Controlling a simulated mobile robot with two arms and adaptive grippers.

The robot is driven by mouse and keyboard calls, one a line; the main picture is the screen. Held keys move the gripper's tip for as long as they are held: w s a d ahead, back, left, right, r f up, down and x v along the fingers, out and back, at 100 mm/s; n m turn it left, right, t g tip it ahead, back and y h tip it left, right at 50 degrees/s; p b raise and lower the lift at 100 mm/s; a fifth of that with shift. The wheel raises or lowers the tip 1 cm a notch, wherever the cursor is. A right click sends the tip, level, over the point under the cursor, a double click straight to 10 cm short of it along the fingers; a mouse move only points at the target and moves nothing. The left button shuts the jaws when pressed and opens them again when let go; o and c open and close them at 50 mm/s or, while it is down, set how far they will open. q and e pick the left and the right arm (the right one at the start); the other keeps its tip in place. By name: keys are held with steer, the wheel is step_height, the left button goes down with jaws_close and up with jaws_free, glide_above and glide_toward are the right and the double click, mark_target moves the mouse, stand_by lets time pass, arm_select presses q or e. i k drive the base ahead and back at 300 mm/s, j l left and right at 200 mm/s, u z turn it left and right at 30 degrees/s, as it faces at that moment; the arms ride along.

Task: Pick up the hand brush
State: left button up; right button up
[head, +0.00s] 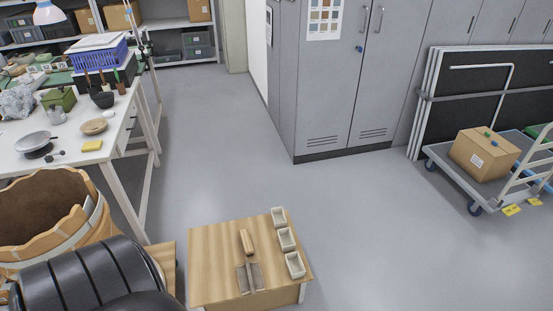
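A small brown wooden block-like object (247,242), which looks like the hand brush, lies on a low wooden-topped table (212,262) near the bottom of the head view. Its bristles cannot be made out. Just in front of it lie two flat grey-brown pieces (250,278), side by side; what they are is unclear. Three small pale trays (286,239) stand in a row along the table's right side. Neither of my grippers shows in this view.
A large broken-rimmed clay vessel (45,215) stands at left, behind a black ribbed rounded form. A white workbench (85,145) holds several tools and bowls. A cart with a cardboard box (484,153) stands right. The grey floor (400,230) between is clear.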

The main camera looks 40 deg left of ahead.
mark_target(249, 251)
steer(key=i+l+u, duration=0.1)
steer(key=i, duration=0.4)
steer(key=i+l+u, duration=0.15)
steer(key=i, duration=0.35)
steer(key=l, duration=0.1)
